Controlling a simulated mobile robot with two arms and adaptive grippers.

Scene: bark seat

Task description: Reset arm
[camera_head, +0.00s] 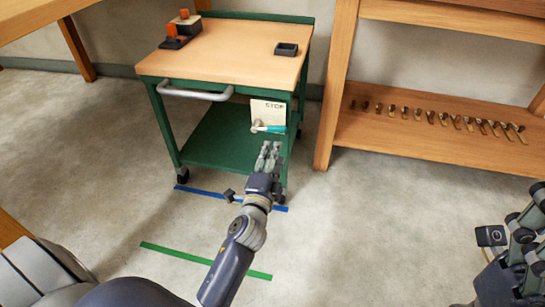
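My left gripper (250,172) is in front of the green trolley, its arm coming in from the bottom left. My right gripper (514,230) is at the right edge, partly cut off by the frame. Its fingers look spread, and I see nothing held in it.
The trolley's wooden top (225,55) carries a black tray (286,49) and orange-and-black items (182,28). A wooden shelf (400,140) stands right; floor between is clear.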

